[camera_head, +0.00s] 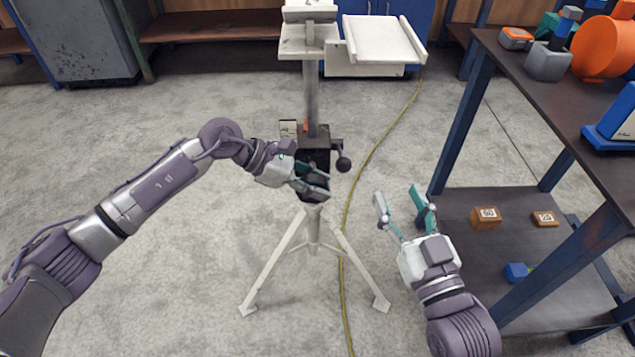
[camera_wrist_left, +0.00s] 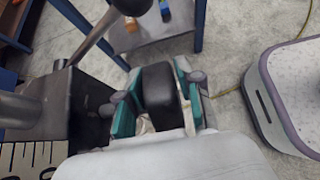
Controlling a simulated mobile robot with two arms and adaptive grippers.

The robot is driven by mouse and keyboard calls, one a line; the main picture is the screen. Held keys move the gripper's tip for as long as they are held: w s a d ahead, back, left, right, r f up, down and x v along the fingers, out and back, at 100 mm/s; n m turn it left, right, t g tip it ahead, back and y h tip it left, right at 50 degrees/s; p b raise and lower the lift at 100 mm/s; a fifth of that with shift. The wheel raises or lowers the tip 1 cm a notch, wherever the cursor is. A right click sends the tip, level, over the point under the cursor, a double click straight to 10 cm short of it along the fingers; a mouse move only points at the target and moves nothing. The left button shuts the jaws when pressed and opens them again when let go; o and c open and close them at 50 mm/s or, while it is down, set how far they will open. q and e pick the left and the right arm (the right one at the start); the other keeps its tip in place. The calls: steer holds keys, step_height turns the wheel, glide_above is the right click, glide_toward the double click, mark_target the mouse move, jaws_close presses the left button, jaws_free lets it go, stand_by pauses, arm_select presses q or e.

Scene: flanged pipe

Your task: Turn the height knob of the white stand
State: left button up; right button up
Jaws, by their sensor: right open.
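The white stand (camera_head: 313,232) stands upright on a tripod, with a grey column and a dark housing (camera_head: 315,143). My left gripper (camera_head: 318,183) is at the front of the housing, below the crank. In the left wrist view the black height knob (camera_wrist_left: 160,95) sits between the teal fingers of my left gripper (camera_wrist_left: 157,100), which look closed against its sides. The gripper hides most of the knob in the head view. A black ball-ended crank (camera_head: 343,164) sticks out at the housing's right. My right gripper (camera_head: 399,192) is open and empty, right of the stand.
A dark table (camera_head: 560,95) with blue legs stands at the right. Its lower shelf (camera_head: 500,265) holds orange boxes (camera_head: 486,217) and a blue part (camera_head: 516,271). The floor at left is clear.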

arm_select(q)
steer(key=shift+o, duration=1)
steer(key=v, duration=1.2)
